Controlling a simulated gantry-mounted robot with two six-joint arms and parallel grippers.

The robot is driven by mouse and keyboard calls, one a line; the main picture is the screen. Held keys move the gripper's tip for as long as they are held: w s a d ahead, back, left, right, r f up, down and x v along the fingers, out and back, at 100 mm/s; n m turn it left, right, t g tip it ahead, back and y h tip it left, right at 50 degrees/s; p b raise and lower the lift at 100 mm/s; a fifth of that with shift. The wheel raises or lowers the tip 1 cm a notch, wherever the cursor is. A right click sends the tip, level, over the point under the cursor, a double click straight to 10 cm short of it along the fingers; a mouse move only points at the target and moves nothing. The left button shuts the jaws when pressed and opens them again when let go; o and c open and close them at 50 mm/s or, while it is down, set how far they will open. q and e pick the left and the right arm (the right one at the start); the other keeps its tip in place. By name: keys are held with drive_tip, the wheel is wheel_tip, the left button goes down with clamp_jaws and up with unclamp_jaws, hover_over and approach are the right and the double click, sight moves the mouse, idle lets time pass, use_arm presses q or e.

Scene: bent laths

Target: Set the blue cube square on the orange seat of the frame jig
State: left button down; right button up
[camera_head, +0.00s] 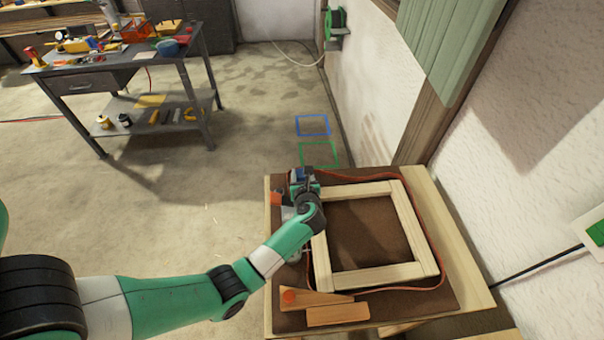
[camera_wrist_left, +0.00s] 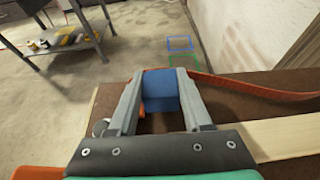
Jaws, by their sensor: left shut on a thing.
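My left gripper (camera_head: 301,178) is at the far left corner of the wooden frame jig (camera_head: 375,275). It is shut on the blue cube (camera_wrist_left: 160,88), which sits between its two fingers (camera_wrist_left: 160,100) in the left wrist view. In the head view the cube is mostly hidden by the gripper. An orange patch (camera_head: 277,198), perhaps the orange seat, shows just left of the gripper. A sliver of orange (camera_wrist_left: 141,116) also shows beside the left finger. Whether the cube touches the seat is hidden. My right gripper is not in view.
The jig lies on a brown mat (camera_head: 370,228) on a wooden bench (camera_head: 450,230). A red-orange cord (camera_head: 432,240) loops around it. Two wooden wedges (camera_head: 338,314) lie at the front. A wall closes off the right. A cluttered grey workbench (camera_head: 110,68) stands at the back left.

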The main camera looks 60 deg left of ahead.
use_arm(q)
drive_tip(key=shift+f+b, duration=0.5)
drive_tip(key=shift+f, duration=0.2)
drive_tip(key=shift+c, duration=1.3)
unclamp_jaws()
drive_tip(key=shift+s+d+r+p, duration=0.1)
drive_tip(key=shift+d+r+p, duration=0.15)
drive_tip(key=shift+d+p, duration=0.05)
drive_tip(key=p+v, duration=0.3)
drive_tip(key=v, duration=0.7)
drive_tip(key=shift+d, duration=0.25)
drive_tip(key=shift+s+d+r, duration=0.1)
drive_tip(key=shift+d, duration=0.1)
